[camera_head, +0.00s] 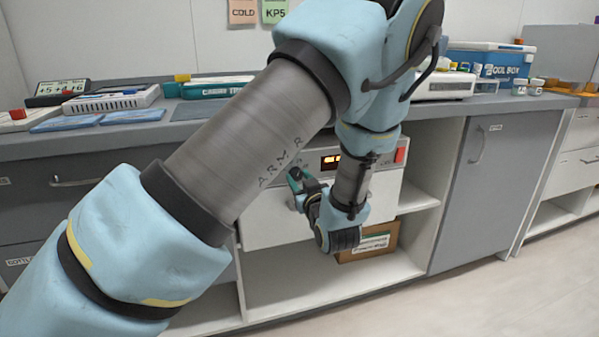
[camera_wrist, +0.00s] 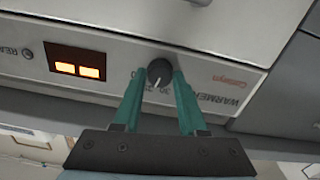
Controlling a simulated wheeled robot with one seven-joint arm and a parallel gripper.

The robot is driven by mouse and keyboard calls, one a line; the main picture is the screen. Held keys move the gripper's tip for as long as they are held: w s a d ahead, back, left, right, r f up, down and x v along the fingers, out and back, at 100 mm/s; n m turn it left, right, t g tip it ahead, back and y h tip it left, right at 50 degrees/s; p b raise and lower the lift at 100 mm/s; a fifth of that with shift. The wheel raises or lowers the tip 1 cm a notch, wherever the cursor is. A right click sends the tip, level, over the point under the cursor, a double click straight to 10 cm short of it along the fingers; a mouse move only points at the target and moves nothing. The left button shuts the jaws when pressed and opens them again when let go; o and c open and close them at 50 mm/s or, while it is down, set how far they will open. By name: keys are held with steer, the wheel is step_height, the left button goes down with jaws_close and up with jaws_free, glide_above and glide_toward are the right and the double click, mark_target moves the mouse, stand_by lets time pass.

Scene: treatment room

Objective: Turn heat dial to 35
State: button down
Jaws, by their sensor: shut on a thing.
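The warmer (camera_head: 268,228) is a white box set in the open bay under the counter. In the wrist view its front panel (camera_wrist: 110,55) appears upside down. The black heat dial (camera_wrist: 159,71) has a white pointer mark directed toward the bottom of that view. My gripper (camera_wrist: 157,82) has its green fingers on both sides of the dial, closed on it. Scale numbers beside the dial are partly hidden by the fingers, so the exact setting cannot be read. In the head view my gripper (camera_head: 297,182) is at the panel, and the dial is hidden there.
A lit orange display (camera_head: 331,161) and a red switch (camera_head: 400,156) are on the warmer's panel. A cardboard box (camera_head: 385,243) sits on the shelf below. A grey cabinet door (camera_head: 478,190) stands to the right. The counter above holds several items, including a cool box (camera_head: 490,60).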

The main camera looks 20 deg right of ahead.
steer(key=shift+m+p, duration=0.35)
steer(key=shift+m, duration=0.25)
steer(key=shift+c, duration=2.3)
jaws_free()
steer(key=s+a, duration=0.1)
steer(key=s, duration=0.9)
steer(key=shift+s+a, duration=0.2)
steer(key=shift+s, duration=0.2)
